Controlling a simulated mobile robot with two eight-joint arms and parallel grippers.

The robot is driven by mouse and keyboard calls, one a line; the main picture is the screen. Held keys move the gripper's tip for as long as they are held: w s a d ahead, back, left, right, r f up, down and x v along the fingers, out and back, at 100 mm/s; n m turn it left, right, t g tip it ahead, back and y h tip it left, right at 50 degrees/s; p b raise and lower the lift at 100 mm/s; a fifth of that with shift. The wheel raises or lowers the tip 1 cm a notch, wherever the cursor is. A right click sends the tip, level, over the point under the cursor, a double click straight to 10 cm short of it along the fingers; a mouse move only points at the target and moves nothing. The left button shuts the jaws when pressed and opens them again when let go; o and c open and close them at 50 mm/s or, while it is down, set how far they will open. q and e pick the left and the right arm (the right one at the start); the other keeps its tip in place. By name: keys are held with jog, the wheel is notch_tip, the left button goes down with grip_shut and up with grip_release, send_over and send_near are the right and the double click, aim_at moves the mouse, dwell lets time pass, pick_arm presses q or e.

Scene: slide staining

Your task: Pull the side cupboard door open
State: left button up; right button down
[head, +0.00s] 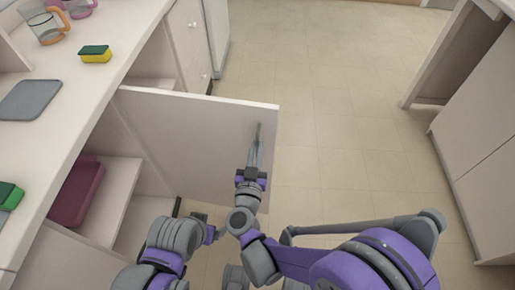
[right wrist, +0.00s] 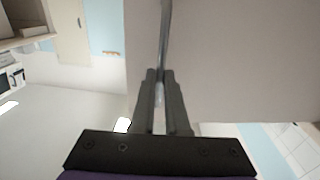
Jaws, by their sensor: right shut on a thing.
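The side cupboard door (head: 185,135) is a pale flat panel standing swung out from the counter front, wide open. A slim metal bar handle (head: 260,143) is near its free edge. My right gripper (head: 254,168) is at the handle. In the right wrist view its two fingers (right wrist: 160,88) are shut on the handle (right wrist: 166,35), with the pale door (right wrist: 240,60) close beside them.
The open cupboard has a shelf (head: 117,192) and a dark red tray (head: 78,190). On the counter (head: 60,110) are a grey tray (head: 30,99), sponges (head: 95,55) and jugs (head: 45,24). The tiled floor (head: 335,130) right of the door is clear. Another cabinet (head: 480,130) stands at right.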

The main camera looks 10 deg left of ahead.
jog(key=shift+a, duration=0.35)
jog(key=c, duration=0.9)
grip_release()
jog(key=shift+a, duration=0.15)
jog(key=shift+s+d, duration=0.1)
jog(key=shift+d, duration=0.1)
jog(key=s, duration=1)
jog(key=shift+s+d+p, duration=0.25)
jog(key=shift+s+p, duration=0.05)
jog(key=shift+s, duration=0.05)
jog(key=shift+w+r, duration=0.1)
